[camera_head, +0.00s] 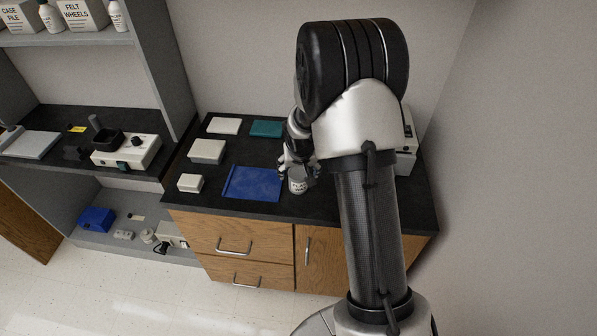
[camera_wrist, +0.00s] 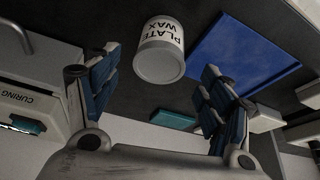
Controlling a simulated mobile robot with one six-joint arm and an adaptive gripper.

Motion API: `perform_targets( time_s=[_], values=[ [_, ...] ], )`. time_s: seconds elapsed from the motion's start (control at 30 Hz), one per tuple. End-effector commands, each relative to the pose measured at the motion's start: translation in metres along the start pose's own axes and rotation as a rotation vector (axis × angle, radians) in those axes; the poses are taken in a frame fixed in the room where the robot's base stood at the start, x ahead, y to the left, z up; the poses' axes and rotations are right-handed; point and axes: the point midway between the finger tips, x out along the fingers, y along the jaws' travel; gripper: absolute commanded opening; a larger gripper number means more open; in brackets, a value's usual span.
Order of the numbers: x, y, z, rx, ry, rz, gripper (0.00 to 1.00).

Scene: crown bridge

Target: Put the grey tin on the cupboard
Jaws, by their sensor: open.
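The grey tin (camera_head: 298,187), with a white label reading "PLATE WAX", appears upright on the dark top of the wooden cupboard (camera_head: 228,207), near its front edge. In the wrist view the tin (camera_wrist: 160,62) shows just beyond and between the fingertips, with gaps on both sides. My gripper (camera_head: 298,172) is open around or just behind the tin; its fingers (camera_wrist: 160,75) do not visibly touch it. My wrist hides part of the area behind the tin in the head view.
A blue mat (camera_head: 252,183) lies left of the tin. White boxes (camera_head: 207,151) and a teal item (camera_head: 267,129) sit further back. A pale device (camera_head: 406,150) stands at the right, partly behind my arm. Grey shelving (camera_head: 160,60) stands at the left.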

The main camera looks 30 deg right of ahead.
Motion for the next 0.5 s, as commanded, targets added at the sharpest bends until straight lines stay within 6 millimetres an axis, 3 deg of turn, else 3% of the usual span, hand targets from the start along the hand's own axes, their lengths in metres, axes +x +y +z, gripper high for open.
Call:
perform_targets(
  time_s=[0.1,0.43,0.5],
  values=[
    [-0.029,0.000,-0.001,-0.001,0.000,0.000,0.73],
    [-0.068,-0.001,0.000,-0.004,0.001,0.000,0.73],
    [-0.086,-0.004,0.000,-0.017,0.006,-0.001,0.73]
  ],
)
